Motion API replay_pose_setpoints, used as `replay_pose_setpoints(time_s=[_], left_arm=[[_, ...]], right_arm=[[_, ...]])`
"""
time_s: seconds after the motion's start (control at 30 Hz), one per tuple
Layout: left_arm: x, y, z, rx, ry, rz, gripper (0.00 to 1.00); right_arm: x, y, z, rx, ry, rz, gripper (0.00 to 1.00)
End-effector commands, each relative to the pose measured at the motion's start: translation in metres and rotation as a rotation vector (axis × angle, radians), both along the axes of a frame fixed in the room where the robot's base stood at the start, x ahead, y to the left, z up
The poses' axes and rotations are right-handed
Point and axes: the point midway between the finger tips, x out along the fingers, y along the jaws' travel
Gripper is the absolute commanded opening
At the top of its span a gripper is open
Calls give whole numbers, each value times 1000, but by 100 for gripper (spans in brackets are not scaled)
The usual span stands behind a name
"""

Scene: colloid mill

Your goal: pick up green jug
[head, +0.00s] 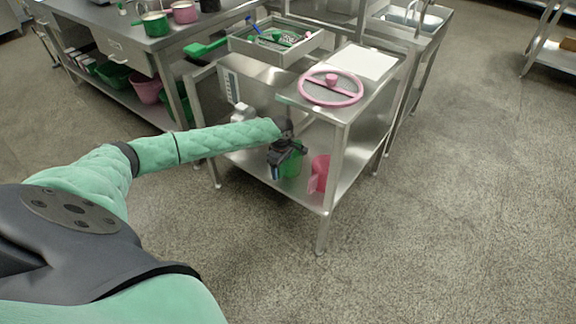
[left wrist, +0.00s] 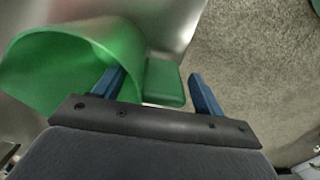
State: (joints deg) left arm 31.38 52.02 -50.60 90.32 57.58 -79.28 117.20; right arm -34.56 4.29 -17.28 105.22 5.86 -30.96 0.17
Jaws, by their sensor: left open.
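The green jug (head: 291,167) stands on the lower shelf of a steel cart, partly hidden behind my left gripper (head: 283,155). In the left wrist view, its wide rounded body (left wrist: 50,70) fills the left side. Its flat green handle (left wrist: 165,83) shows between my two blue fingers, with clear space between the handle and the right finger. The left finger overlaps the edge of the jug's body in the picture; I cannot tell whether it touches. My left gripper is open. My right gripper is not in view.
A pink jug (head: 319,172) stands just right of the green one. The cart's upper shelf (head: 300,88) is above, carrying a pink wheel (head: 331,88); a front leg (head: 324,232) is close by. A steel tray (head: 277,50) holds utensils. The floor to the right is clear.

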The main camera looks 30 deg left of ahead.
Motion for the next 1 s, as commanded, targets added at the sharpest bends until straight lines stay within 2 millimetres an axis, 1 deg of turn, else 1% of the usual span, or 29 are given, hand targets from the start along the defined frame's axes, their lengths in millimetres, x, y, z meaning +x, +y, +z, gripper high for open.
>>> replay_pose_setpoints(time_s=[0.03, 0.1, 0.3, 0.37, 0.4, 0.47, 0.5, 0.57, 0.6, 0.87, 1.0], left_arm=[[0, 0, -6, 0, 0, 0, 70], [0, 0, -10, 0, -1, -1, 70], [0, 0, -11, 0, -1, -1, 70], [0, 0, -11, 0, -1, -1, 61], [0, 0, -11, 0, -1, -1, 53], [0, 0, -11, 0, -1, -1, 41], [0, 0, -11, 0, -1, -1, 33], [0, 0, -11, 0, -1, -1, 21], [0, 0, -10, 0, -1, -1, 20], [0, 0, -8, 0, -1, -1, 20], [0, 0, 4, 0, -1, 0, 20]], right_arm=[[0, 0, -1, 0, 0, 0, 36], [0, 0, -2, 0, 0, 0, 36], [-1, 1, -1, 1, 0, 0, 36], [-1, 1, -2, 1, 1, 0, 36], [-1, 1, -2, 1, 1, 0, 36], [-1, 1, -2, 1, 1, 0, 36], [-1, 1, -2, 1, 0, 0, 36], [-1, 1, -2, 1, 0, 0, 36], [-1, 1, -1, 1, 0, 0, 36], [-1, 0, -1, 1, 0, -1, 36], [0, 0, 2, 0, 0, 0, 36]])
